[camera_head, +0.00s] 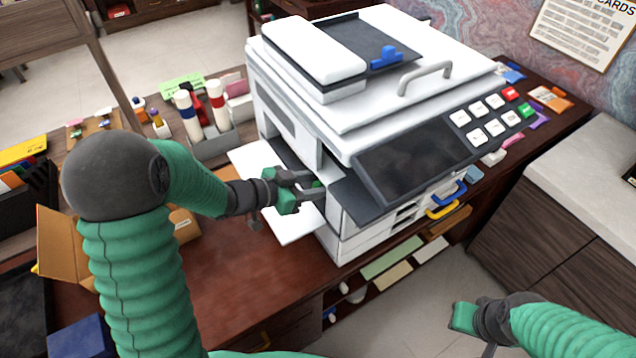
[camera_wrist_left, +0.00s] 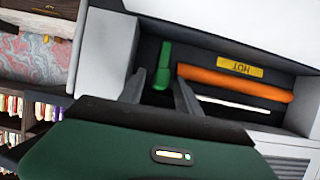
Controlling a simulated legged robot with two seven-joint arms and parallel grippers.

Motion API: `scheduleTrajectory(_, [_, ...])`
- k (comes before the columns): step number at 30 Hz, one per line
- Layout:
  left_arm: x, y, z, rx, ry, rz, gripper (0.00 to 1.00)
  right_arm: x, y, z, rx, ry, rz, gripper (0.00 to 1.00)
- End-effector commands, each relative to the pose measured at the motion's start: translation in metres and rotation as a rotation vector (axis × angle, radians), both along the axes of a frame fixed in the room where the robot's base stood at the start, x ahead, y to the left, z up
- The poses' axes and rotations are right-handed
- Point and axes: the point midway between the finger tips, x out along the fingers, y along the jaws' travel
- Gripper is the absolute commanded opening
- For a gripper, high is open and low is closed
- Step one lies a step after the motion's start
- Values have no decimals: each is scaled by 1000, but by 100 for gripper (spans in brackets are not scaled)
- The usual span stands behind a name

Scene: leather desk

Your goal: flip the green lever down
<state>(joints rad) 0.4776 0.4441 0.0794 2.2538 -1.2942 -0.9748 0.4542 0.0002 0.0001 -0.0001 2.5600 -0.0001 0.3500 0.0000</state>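The green lever (camera_wrist_left: 163,66) shows in the left wrist view inside the printer's dark side recess, beside an orange roller (camera_wrist_left: 235,82) and a yellow label. A bit of green at the fingertips in the head view may be the lever or part of my gripper. My left gripper (camera_head: 314,188) reaches into the opening on the printer's (camera_head: 345,120) left side. In the wrist view its two dark fingers (camera_wrist_left: 160,90) are apart, one on each side of the lever's near end; contact cannot be told. My right gripper (camera_head: 474,325) is low at the right, away from the printer, its opening unclear.
A white side tray or flap (camera_head: 262,168) stands out beneath my left gripper. A holder with markers (camera_head: 212,140) and an open cardboard box (camera_head: 62,250) stand on the desk to the left. The brown desktop (camera_head: 235,280) in front is mostly clear.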

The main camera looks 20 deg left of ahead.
Motion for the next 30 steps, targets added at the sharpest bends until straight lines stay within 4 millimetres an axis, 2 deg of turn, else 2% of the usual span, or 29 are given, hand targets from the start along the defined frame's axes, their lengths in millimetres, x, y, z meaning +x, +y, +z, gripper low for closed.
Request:
scheduleTrajectory(5, [0, -1, 0, 2, 0, -1, 39, 0, 0, 0, 0, 0, 1, 23])
scheduleTrajectory(14, [0, -2, 1, 3, -1, -1, 0, 0, 0, 0, 0, 0, 0, 23])
scheduleTrajectory(30, [0, -1, 1, 1, -2, -1, 0, 0, 0, 0, 0, 0, 0, 23])
